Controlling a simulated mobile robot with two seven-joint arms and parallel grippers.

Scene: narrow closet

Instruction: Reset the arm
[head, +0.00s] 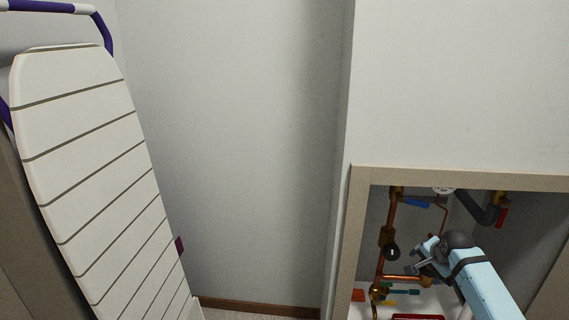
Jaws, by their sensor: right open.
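My right arm comes in from the lower right, with a light blue link. Its gripper (418,268) is open, small in the picture, in front of a framed wall opening (450,179) with copper pipes (388,240) inside. I see nothing held in it. I cannot tell whether it touches the pipes. My left arm and gripper are not in view.
A folded board with cream slats (95,170) and a purple tube frame (103,33) leans at the left. The middle wall is bare.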

